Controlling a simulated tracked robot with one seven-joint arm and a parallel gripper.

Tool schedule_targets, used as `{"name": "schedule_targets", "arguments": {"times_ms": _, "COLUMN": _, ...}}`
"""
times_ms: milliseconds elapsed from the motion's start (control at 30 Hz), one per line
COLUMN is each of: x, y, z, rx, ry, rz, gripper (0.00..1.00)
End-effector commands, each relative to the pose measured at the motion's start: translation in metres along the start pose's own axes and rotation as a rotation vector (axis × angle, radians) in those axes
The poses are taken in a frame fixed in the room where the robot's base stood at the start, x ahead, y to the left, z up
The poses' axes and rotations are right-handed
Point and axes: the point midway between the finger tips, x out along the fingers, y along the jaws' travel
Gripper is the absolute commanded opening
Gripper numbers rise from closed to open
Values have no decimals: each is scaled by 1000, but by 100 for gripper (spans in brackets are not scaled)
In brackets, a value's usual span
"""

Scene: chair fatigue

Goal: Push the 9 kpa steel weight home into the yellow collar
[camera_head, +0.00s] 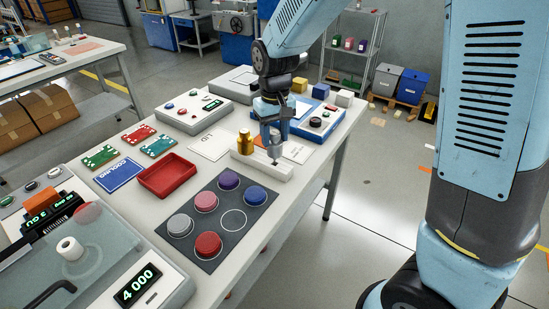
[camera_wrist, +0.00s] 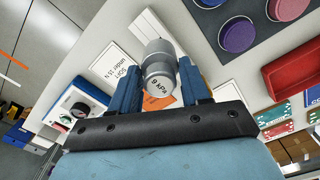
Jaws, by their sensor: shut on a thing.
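The steel weight (camera_wrist: 158,65) is a grey metal cylinder marked "9 kPa". My gripper (camera_wrist: 160,85) is shut on it, with one blue finger on each side. In the head view, my gripper (camera_head: 274,132) points down and the weight (camera_head: 276,151) hangs below its fingers, over or at the right part of a low white block (camera_head: 262,167). I cannot tell whether the weight touches the block. A brass-coloured cylinder (camera_head: 244,145) stands upright at the block's left part. I cannot make out a yellow collar with certainty in either view.
A dark mat (camera_head: 200,247) with several coloured discs and a red tray (camera_head: 167,176) lie nearer on the table. A blue-and-white device (camera_head: 318,120) stands close behind my gripper. Printed cards (camera_head: 212,144) lie flat near the block. The table's right edge is close.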

Motion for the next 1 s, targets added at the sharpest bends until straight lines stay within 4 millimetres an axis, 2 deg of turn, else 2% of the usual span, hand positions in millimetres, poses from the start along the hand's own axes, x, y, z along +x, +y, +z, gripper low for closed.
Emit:
{"name": "schedule_targets", "arguments": {"times_ms": 433, "x": -5, "y": 0, "z": 0, "rx": 0, "ry": 1, "rz": 0, "gripper": 20}}
{"name": "schedule_targets", "arguments": {"times_ms": 1000, "x": -38, "y": 0, "z": 0, "rx": 0, "ry": 1, "rz": -1, "gripper": 20}}
